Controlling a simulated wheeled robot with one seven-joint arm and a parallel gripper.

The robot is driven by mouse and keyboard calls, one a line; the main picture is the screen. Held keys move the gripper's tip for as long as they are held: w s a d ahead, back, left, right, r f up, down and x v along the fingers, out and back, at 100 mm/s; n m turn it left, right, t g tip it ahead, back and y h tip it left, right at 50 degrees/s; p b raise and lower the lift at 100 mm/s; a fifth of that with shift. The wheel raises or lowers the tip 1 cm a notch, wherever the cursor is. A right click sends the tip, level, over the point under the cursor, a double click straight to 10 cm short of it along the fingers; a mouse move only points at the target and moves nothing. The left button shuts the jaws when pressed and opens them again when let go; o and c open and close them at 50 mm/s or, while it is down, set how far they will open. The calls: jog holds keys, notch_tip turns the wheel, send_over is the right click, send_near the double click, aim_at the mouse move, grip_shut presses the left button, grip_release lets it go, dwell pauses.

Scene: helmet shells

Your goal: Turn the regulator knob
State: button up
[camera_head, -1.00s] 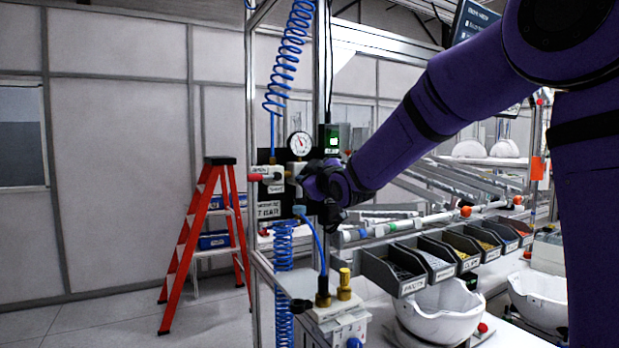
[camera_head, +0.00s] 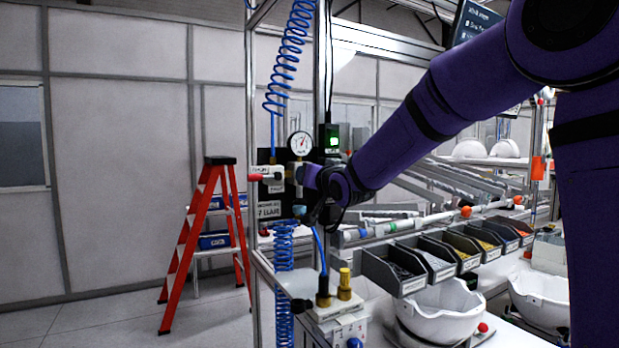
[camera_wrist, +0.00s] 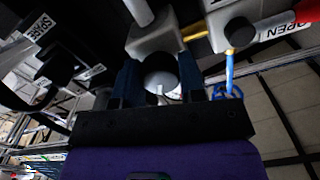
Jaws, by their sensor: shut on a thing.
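The regulator (camera_head: 297,172) is a pale block on the frame post under a round white gauge (camera_head: 299,143). Its body (camera_wrist: 152,40) also shows in the wrist view. The round grey regulator knob (camera_wrist: 160,72) sits between the two dark blue fingers of my gripper (camera_wrist: 160,82), which is shut on it. In the head view my gripper (camera_head: 314,180) reaches the regulator from the right, and its wrist hides the knob. The gauge needle points up and to the right.
A valve with a red handle (camera_head: 256,177) is just left of the regulator; the handle (camera_wrist: 290,22) reads OPEN in the wrist view. Blue coiled hoses (camera_head: 290,55) hang close by. Parts bins (camera_head: 395,268) and white helmet shells (camera_head: 440,308) stand below right. An orange ladder (camera_head: 190,245) stands left.

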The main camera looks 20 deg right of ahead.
jog(key=m, duration=1.1)
jog(key=shift+m, duration=0.4)
dwell(0.3)
jog(key=o, duration=0.9)
jog(key=shift+s, duration=0.1)
jog(key=s, duration=0.3)
jog(key=s+d, duration=0.1)
jog(key=s, duration=0.3)
jog(key=s+d, duration=0.1)
jog(key=s, duration=0.2)
jog(key=shift+s, duration=0.2)
